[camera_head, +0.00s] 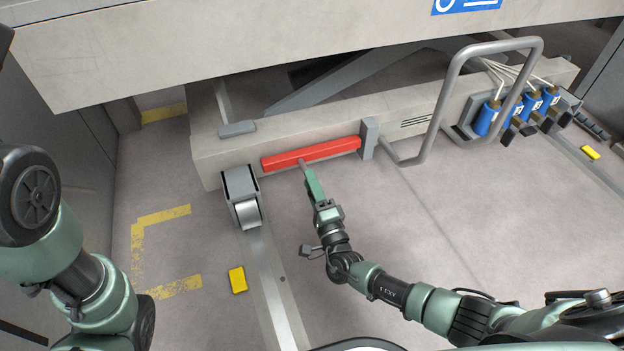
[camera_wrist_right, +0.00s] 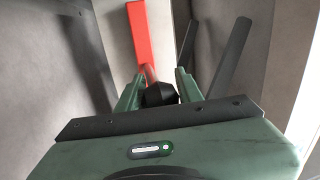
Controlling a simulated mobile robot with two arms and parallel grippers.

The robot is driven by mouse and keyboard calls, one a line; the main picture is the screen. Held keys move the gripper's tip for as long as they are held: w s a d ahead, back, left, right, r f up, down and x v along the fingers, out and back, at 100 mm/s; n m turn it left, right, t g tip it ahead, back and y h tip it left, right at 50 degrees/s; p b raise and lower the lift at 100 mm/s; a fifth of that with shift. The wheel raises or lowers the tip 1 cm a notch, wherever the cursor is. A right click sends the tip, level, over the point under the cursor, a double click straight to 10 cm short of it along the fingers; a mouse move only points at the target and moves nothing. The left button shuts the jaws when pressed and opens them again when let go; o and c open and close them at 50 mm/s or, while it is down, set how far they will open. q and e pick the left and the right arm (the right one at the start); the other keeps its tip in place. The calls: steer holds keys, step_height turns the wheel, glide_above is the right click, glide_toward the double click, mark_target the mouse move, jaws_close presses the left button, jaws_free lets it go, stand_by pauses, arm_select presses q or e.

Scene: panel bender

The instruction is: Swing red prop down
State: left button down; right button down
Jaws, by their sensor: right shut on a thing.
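The red prop (camera_head: 312,153) is a long red bar lying lengthwise against the front face of the grey beam. Its right end meets a grey bracket (camera_head: 369,138). My right gripper (camera_head: 308,172) reaches up to the prop's lower side, near its middle. In the right wrist view the red prop (camera_wrist_right: 140,33) stands ahead of the fingers, and a short grey stem with a black knob (camera_wrist_right: 160,94) runs from it between them. The right gripper (camera_wrist_right: 157,78) is shut on this handle of the prop. My left arm shows at the left edge, but its gripper is out of view.
The grey beam (camera_head: 290,127) carries a bent tube handle (camera_head: 437,115) and blue cylinders (camera_head: 487,118) at right. A roller (camera_head: 247,212) stands under its left part. A large panel (camera_head: 250,40) overhangs above.

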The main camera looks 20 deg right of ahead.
steer(key=shift+w+d+f, duration=0.1)
steer(key=shift+d+f, duration=0.05)
steer(key=shift+d, duration=0.25)
steer(key=c, duration=0.9)
jaws_free()
steer(key=shift+c, duration=0.2)
steer(key=shift+a, duration=0.1)
steer(key=shift+s, duration=0.2)
steer(key=p+v, duration=0.3)
steer(key=v, duration=0.4)
steer(key=shift+s, duration=0.25)
steer(key=shift+f, duration=0.1)
